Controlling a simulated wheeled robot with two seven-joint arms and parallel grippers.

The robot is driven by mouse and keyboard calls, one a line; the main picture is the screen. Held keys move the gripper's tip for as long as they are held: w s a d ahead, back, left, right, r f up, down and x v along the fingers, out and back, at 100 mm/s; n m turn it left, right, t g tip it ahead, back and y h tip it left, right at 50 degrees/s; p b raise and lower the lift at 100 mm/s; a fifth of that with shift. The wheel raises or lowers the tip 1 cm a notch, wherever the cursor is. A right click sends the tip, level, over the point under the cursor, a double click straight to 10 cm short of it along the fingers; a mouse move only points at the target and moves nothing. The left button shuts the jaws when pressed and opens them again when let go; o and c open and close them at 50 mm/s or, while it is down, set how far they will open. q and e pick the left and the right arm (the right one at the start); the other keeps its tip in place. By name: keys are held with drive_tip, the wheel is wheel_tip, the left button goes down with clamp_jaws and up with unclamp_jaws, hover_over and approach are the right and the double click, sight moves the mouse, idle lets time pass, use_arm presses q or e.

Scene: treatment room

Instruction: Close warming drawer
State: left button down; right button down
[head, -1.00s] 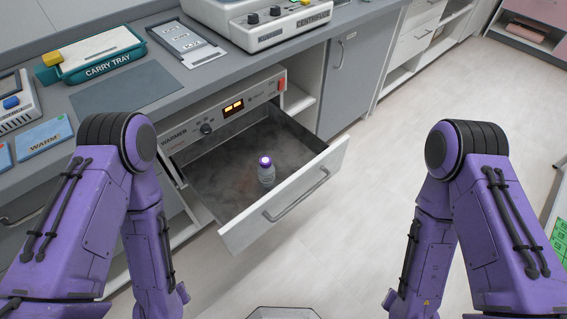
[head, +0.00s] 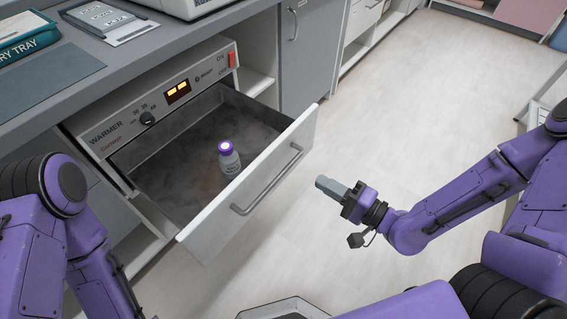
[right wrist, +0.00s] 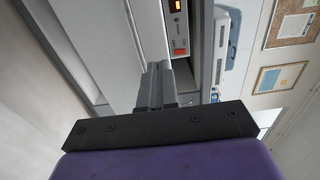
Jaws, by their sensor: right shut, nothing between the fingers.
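The warming drawer (head: 252,187) is pulled open from the warmer (head: 150,105). It has a white front with a grey bar handle (head: 268,180). A small vial with a purple cap (head: 229,160) stands upright inside. My right gripper (head: 325,184) is shut and empty, to the right of the drawer front and apart from it in the head view. In the right wrist view the shut fingers (right wrist: 156,88) point towards the pale drawer front and the warmer's panel with its red switch (right wrist: 180,52). My left arm shows at the left edge, but its gripper is out of view.
Grey cabinets stand to the right of the warmer. The pale floor (head: 400,110) is clear right of the drawer.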

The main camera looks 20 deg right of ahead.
sight(273, 154)
drive_tip(key=b+x, duration=0.1)
drive_tip(key=x, duration=1)
drive_tip(key=shift+w+a+f+b, duration=0.1)
drive_tip(key=shift+w+a+b, duration=0.15)
drive_tip(key=shift+a+b, duration=0.1)
drive_tip(key=shift+w+a, duration=0.3)
drive_tip(key=shift+w, duration=0.15)
